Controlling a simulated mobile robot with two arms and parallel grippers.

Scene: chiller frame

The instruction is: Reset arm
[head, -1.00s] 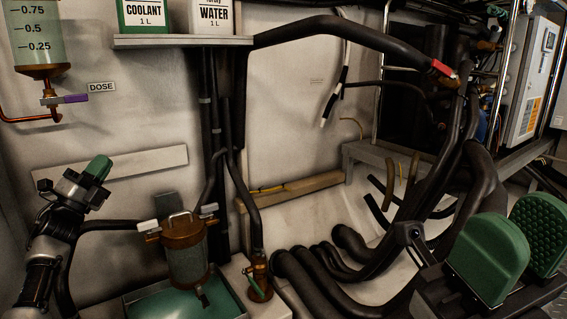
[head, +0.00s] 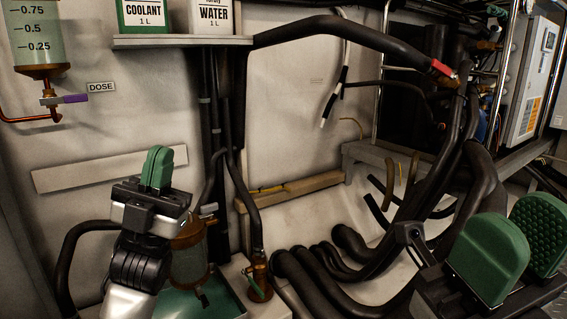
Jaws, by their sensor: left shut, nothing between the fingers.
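My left gripper (head: 158,168) is in the lower left of the head view, its green fingers pointing up and shut with nothing between them. Its arm covers part of a copper-topped filter bowl (head: 187,262) behind it. My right gripper (head: 510,250) is large in the lower right corner, close to the camera. Its two green pads stand apart with a gap between them, and nothing is held.
A shelf (head: 180,41) carries a coolant carton (head: 143,14) and a water carton (head: 211,14). A dosing cylinder (head: 40,45) with a purple-handled valve hangs at the upper left. A green-filled tray (head: 222,307) sits below the bowl. Thick black hoses (head: 340,270) fill the middle right.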

